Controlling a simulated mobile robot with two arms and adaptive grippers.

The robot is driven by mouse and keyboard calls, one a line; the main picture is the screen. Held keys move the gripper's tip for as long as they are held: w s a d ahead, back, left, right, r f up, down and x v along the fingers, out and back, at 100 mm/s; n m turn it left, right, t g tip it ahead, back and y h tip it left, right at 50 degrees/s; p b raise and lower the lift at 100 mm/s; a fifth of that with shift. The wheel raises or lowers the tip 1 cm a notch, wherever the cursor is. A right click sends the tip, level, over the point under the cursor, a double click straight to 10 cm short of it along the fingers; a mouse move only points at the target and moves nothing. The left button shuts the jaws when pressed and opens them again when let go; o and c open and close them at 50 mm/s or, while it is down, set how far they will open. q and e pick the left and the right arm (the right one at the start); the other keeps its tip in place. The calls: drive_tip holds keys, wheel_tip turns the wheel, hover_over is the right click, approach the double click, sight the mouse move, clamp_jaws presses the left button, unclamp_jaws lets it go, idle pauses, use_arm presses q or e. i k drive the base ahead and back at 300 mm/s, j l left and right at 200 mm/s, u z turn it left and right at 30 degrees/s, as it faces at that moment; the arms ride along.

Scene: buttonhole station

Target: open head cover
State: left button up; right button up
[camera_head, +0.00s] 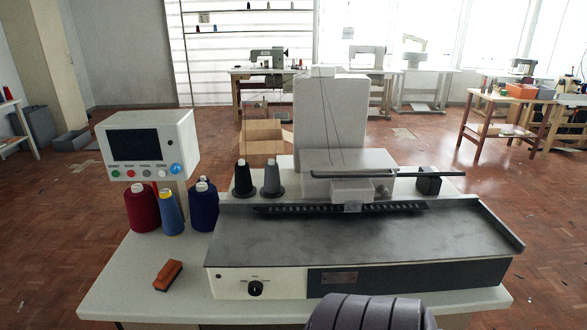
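The buttonhole machine stands on a pale table. Its tall white upright housing (331,115) rises at the back, with thin dark threads running down its front. A lower white head housing (348,160) sits in front of it, with a smaller white block (352,190) at its front. A dark horizontal bar (365,174) crosses in front of the head housing. I cannot tell which panel is the head cover; no open panel shows. Neither of my grippers is in view.
A dark work bed (350,240) spans the table (140,270). A control box (148,145), red (142,208), yellow-blue (171,213) and navy (204,207) thread cones, and dark cones (244,180) stand left. A brown brush (168,274) lies front left. A grey ridged shape (370,313) is at the bottom.

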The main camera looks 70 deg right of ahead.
sight(356, 160)
drive_tip(key=z, duration=2.55)
